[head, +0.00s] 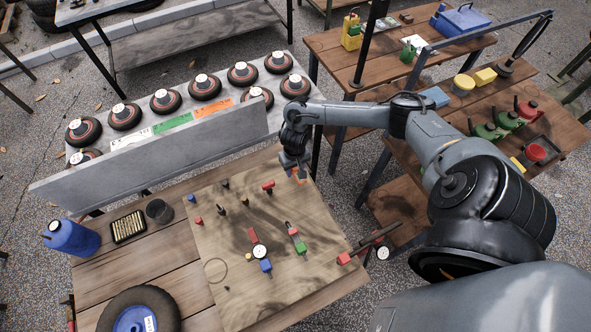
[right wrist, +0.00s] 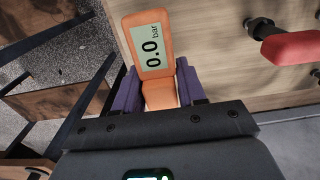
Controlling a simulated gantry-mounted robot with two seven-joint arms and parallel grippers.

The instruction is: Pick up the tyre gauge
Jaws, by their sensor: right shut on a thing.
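The tyre gauge (right wrist: 152,50) is orange with a pale display reading "0.0 bar". My right gripper (right wrist: 158,88) is shut on its narrower lower part, with a purple finger on each side. In the head view the right gripper (head: 297,168) points down near the far right corner of the light wooden board. A bit of the orange gauge (head: 301,175) shows at its fingertips. I cannot tell whether the gauge touches the board. My left gripper is not in view.
Small red, blue, black and green fittings lie spread over the board (head: 225,275). A grey upright panel (head: 160,150) stands just behind it, with several small wheels beyond. A blue bottle (head: 72,238) and a tyre (head: 105,310) stand at left. Side tables hold cans and bottles at right.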

